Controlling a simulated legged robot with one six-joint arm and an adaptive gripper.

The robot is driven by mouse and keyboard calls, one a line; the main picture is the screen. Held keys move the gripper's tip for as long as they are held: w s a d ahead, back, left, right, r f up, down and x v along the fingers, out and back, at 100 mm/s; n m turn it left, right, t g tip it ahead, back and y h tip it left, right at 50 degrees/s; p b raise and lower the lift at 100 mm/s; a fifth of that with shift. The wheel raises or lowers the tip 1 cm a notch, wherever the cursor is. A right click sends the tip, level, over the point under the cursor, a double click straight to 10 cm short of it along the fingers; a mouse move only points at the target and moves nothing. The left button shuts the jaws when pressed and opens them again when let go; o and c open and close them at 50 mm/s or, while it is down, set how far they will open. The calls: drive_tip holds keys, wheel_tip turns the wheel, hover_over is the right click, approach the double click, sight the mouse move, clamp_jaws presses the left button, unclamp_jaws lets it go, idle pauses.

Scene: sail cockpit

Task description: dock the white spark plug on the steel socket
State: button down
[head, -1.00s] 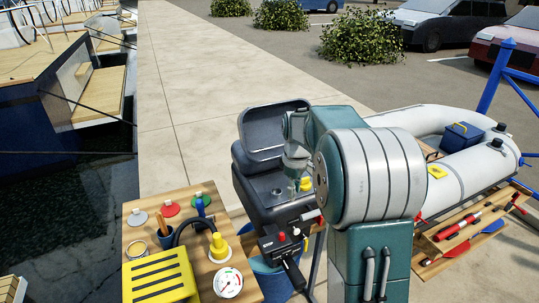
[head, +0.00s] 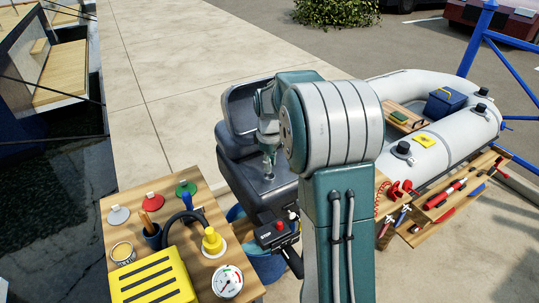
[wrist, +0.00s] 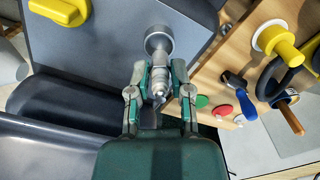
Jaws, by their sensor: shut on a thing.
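The white spark plug (wrist: 160,82) is held between the two fingertips of my gripper (wrist: 160,88) in the wrist view. The steel socket (wrist: 158,40) is a round metal ring on the dark grey outboard motor (wrist: 115,55). It lies just beyond the plug's far end and nearly in line with it. The plug and socket overlap in this view, so I cannot tell whether they touch.
A wooden table (head: 120,205) to the left bears a yellow slotted box (head: 152,280), a gauge (head: 227,281) and coloured discs. The motor's raised cowl (head: 240,108) stands behind my gripper. A grey inflatable boat (head: 455,135) and a tool shelf (head: 450,205) lie to the right.

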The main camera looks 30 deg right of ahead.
drive_tip(key=shift+d+f, duration=0.1)
drive_tip(key=shift+f, duration=0.85)
drive_tip(key=shift+s+f, duration=0.1)
drive_tip(key=shift+f, duration=0.4)
idle(0.8)
drive_tip(key=c, duration=0.8)
unclamp_jaws()
drive_tip(key=shift+r, duration=5.5)
